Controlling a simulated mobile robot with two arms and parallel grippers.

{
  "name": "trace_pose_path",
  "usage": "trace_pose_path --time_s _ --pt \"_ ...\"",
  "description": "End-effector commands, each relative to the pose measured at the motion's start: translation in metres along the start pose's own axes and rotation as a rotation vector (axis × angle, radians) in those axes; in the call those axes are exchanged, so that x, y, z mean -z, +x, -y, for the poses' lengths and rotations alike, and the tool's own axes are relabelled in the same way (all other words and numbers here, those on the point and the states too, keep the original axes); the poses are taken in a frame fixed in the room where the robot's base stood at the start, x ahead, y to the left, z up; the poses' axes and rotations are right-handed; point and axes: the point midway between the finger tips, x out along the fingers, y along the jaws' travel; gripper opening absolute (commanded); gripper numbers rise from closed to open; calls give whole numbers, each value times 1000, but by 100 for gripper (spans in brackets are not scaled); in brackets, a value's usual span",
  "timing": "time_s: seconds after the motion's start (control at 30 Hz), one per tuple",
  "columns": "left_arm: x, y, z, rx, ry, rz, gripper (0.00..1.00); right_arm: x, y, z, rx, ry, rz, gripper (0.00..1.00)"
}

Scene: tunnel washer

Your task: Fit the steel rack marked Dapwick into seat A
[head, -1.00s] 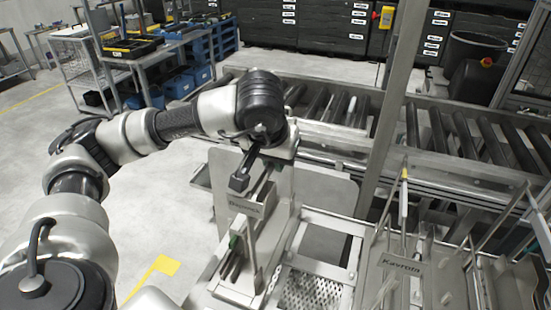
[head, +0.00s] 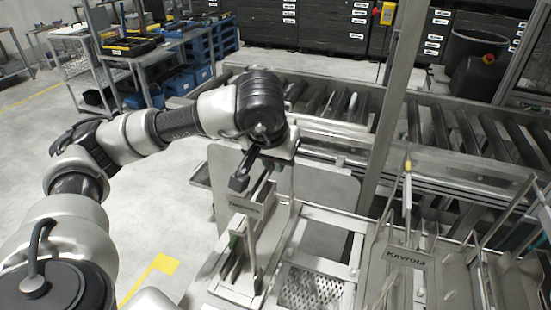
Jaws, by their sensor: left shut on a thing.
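The steel rack (head: 243,207) has a small name plate, too blurred to read surely but looking like Dapwick. It stands left of centre in the head view, above the left end of the steel frame. My left gripper (head: 262,180) is at its top, jaws pointing down, shut on it; the arm's wrist hides part of the grip. The rack's lower part, with dark rails and a green piece, reaches down toward the frame; I cannot tell whether it touches. No seat letter is legible, so I cannot tell which is seat A. My right gripper is not in view.
An open bay with a perforated floor (head: 310,287) lies right of the rack. A second rack marked Kavrota (head: 407,258) stands farther right, with upright rods. A grey post (head: 392,120) rises behind. A roller conveyor (head: 440,140) runs along the back.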

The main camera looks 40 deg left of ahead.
Motion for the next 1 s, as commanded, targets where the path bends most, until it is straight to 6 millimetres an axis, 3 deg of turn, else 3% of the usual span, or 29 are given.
trace_pose_path --time_s 0.67,0.7,0.87,1.0 --pt "-1 4 0 -2 -1 -6 0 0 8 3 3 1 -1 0" --pt "-1 4 0 -2 -1 -7 12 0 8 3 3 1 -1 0" --pt "-1 4 0 -1 -1 -4 37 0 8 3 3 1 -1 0" --pt "-2 5 0 -1 0 -2 39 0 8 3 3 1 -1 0"
